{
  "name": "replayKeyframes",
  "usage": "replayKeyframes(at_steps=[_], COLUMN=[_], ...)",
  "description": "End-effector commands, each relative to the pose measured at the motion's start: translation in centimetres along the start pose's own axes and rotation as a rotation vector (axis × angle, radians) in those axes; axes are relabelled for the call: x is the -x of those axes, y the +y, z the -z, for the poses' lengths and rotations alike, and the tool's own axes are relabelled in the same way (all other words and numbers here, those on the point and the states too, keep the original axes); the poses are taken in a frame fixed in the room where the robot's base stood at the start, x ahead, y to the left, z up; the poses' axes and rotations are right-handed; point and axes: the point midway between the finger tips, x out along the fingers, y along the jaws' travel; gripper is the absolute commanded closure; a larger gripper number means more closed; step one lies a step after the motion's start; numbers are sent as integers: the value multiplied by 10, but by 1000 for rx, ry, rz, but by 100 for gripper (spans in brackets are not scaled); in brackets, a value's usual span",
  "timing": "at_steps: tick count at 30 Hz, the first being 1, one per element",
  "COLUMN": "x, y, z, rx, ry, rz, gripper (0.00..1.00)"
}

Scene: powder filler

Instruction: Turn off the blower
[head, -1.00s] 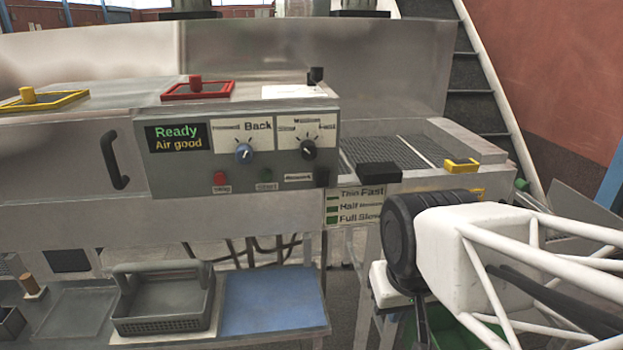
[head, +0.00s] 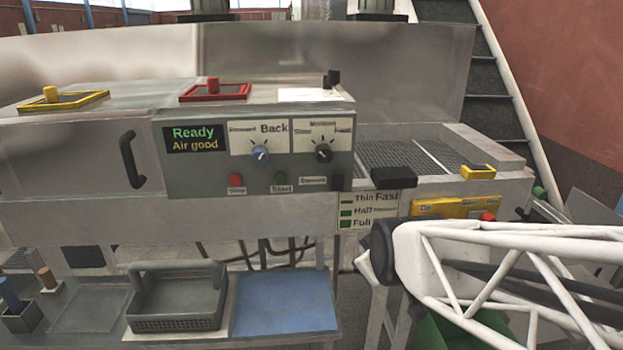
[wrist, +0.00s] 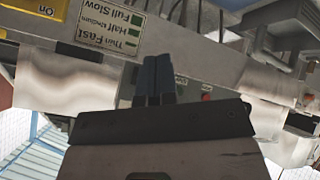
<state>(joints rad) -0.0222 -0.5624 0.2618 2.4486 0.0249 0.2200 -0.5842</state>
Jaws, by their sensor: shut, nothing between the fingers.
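The grey control panel (head: 215,180) faces me with a screen (head: 195,138) reading "Ready, Air good". A small label beside the black switch (head: 337,182) is too small to read.
The Thin/Half/Full label (head: 368,210) hangs below the panel, near a black block (head: 393,178). A grey basket (head: 178,295) and blue mat (head: 285,303) lie on the lower shelf. My arm fills the lower right. Stairs (head: 490,90) rise behind.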

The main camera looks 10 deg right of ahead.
Motion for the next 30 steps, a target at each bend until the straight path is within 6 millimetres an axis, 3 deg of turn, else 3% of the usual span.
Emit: replayKeyframes(at_steps=[12, 30], x=[-44, -78], y=[17, 34], z=[40, 78], rx=[328, 763], ry=[231, 426], rz=[-202, -636], gripper=[100, 100])
